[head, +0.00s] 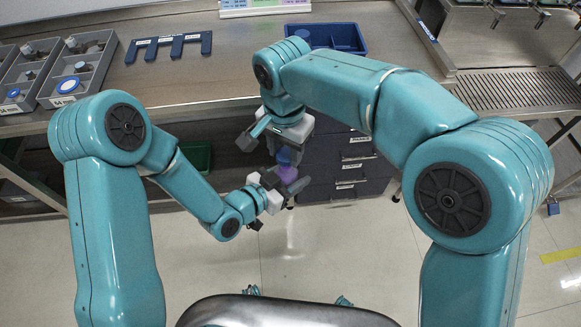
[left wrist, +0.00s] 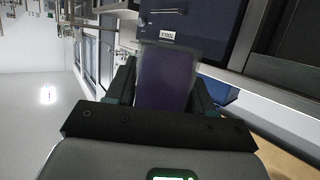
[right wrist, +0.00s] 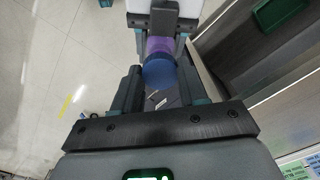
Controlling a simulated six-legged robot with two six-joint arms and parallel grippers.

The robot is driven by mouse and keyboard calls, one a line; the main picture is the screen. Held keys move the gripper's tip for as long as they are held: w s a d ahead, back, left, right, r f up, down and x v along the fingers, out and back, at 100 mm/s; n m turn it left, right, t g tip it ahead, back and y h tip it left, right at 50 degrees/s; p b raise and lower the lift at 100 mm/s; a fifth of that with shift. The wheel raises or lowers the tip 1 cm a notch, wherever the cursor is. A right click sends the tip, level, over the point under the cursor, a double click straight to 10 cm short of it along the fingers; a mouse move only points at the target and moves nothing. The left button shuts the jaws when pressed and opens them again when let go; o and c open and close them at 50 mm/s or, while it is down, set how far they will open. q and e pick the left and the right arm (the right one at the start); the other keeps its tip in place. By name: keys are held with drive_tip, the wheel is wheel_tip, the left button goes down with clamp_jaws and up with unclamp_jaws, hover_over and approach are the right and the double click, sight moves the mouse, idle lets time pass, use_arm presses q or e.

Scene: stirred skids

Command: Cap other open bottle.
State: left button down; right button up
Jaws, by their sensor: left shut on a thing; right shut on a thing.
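A purple bottle (head: 288,173) is held in front of the bench by my left gripper (head: 284,181), which is shut on it. In the left wrist view the bottle (left wrist: 165,80) looks dark purple between the fingers. My right gripper (head: 281,146) is just above, shut on a blue cap (head: 285,157). In the right wrist view the round blue cap (right wrist: 160,71) lies between the fingers, in line with the purple bottle (right wrist: 160,45). Cap and bottle look touching or nearly so; I cannot tell whether the cap is seated. The bottle's mouth is hidden.
Grey trays (head: 48,101) with bottles and caps stand at the bench's left. A dark notched rack (head: 128,52) and a blue bin (head: 362,48) are on the bench top. A drawer cabinet (head: 345,165) and a green bin (head: 198,157) are below. The floor in front is clear.

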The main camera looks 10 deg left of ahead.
sight(286, 154)
idle(0.3)
drive_tip(key=shift+f, duration=0.95)
drive_tip(key=shift+f, duration=0.55)
drive_tip(key=m, duration=1.3)
drive_tip(key=shift+m, duration=0.3)
drive_tip(key=o, duration=1)
